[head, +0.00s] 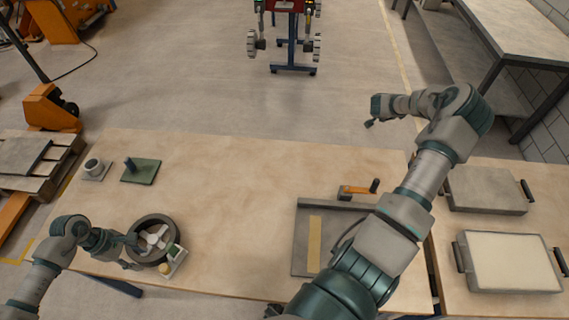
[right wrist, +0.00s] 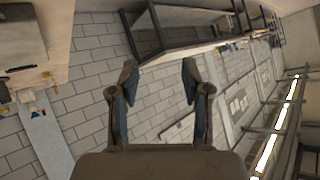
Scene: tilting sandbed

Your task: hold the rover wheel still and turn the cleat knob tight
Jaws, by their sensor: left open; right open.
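The rover wheel (head: 137,222) lies on the near left of the wooden table in the head view, a dark ring with pale spokes. A small pale block with a yellowish knob (head: 165,268) sits at its near right edge; I cannot tell for sure if this is the cleat knob. My left gripper (head: 132,251) is open at the left rim of the wheel; whether it touches is unclear. My right gripper (head: 370,122) is raised, past the table's far edge and far from the wheel. It is open and empty in the right wrist view (right wrist: 159,72).
A green plate with a peg (head: 145,173) and a small cup on a plate (head: 94,168) stand at the far left of the table. A grey tray (head: 306,245) and an orange-handled crank (head: 357,190) are right of centre. The table (head: 235,210) is bare between.

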